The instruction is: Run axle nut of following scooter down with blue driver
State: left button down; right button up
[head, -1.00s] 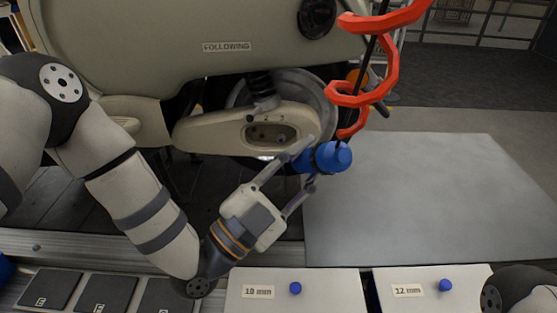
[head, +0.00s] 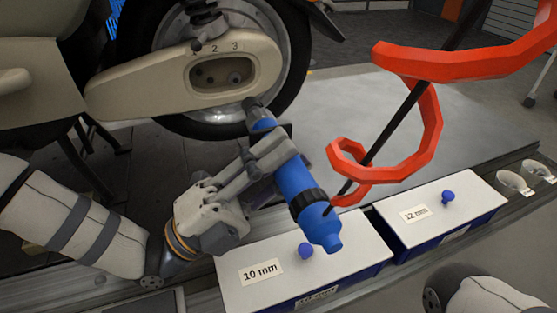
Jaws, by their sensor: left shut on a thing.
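The scooter (head: 120,92) is cream, with its rear wheel (head: 297,75) at the upper middle. An oval opening (head: 222,75) in its swingarm cover shows dark round nuts inside, with the numbers 2 and 3 above it. My left gripper (head: 272,160) is shut on the blue driver (head: 305,200). The driver is tilted, its dark socket end up and left, below and right of the opening and apart from the nuts. A red coiled hose (head: 430,130) hangs to its right. My right gripper is out of view; only part of my right arm shows at the lower right.
A white-lidded 10 mm box (head: 250,292) and a 12 mm box (head: 412,236), each with a blue knob, stand along the front. A grey plate (head: 345,100) lies behind them. Small clear cups (head: 515,183) sit at the far right.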

aim_at(256, 119)
pick_arm(q)
jog(key=shift+w+a+b, duration=0.45)
jog(key=shift+w+b, duration=0.25)
jog(key=shift+w, duration=0.7)
jog(key=shift+w+a+b, duration=0.45)
jog(key=shift+w+b, duration=0.2)
jog(key=shift+w, duration=0.8)
jog(key=shift+w+a+b, duration=0.45)
jog(key=shift+w+b, duration=0.25)
jog(key=shift+w, duration=0.7)
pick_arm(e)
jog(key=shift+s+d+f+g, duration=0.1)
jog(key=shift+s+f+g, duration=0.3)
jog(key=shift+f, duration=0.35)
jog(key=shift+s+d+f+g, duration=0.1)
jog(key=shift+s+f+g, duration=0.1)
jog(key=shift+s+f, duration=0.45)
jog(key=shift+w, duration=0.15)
pick_arm(q)
jog(key=shift+w+a+b, duration=0.3)
jog(key=shift+w, duration=0.5)
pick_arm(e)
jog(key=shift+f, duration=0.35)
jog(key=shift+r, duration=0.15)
pick_arm(q)
jog(key=shift+w, duration=0.15)
jog(key=shift+s+p, duration=0.2)
jog(key=shift+p, duration=0.55)
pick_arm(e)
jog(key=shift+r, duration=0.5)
